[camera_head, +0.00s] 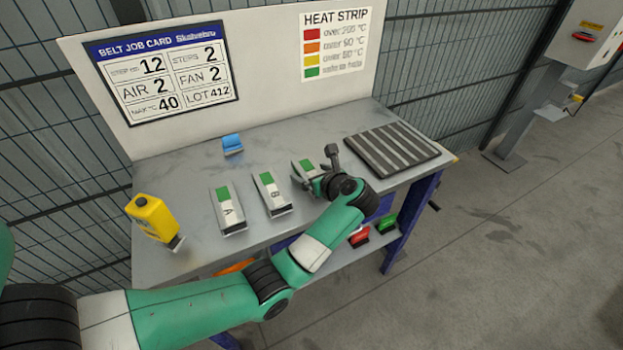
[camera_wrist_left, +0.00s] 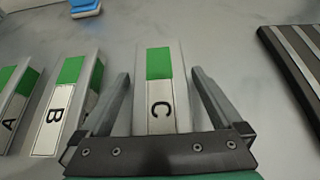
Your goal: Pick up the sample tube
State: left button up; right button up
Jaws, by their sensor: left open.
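Three grey box-section sample tubes with green strips and white letter labels lie on the table: A (camera_head: 228,212), B (camera_head: 271,195) and C (camera_head: 303,168). In the left wrist view, C (camera_wrist_left: 158,92) lies between the fingers of my left gripper (camera_wrist_left: 158,76), with a gap visible on each side. B (camera_wrist_left: 66,108) and A (camera_wrist_left: 14,108) lie to its left. In the head view my open left gripper (camera_head: 320,180) is over C and hides its near part. I cannot tell its height above the table. My right gripper is not in view.
A dark slatted rack (camera_head: 392,150) is at the right of the table. A yellow handheld device (camera_head: 152,217) stands at the left and a blue object (camera_head: 232,145) at the back. Red (camera_head: 359,237) and green (camera_head: 387,222) items sit on the lower shelf. A back panel limits the far side.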

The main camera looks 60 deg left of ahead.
aim_at(310, 174)
pick_arm(q)
jog(key=c, duration=1.5)
jog(key=shift+r, duration=0.15)
jog(key=shift+r, duration=0.25)
jog(key=r+p, duration=0.3)
jog(key=r, duration=0.1)
jog(key=shift+s+d, duration=0.3)
jog(key=s+d+r+p, duration=0.2)
jog(key=s, duration=0.1)
jog(key=s+d+r+p, duration=0.2)
jog(key=s+d+r, duration=0.1)
jog(key=s, duration=0.1)
jog(key=s+d+r+p, duration=0.2)
jog(key=s+r, duration=0.1)
jog(key=s, duration=0.1)
jog(key=shift+d+r, duration=0.1)
jog(key=shift+d, duration=0.15)
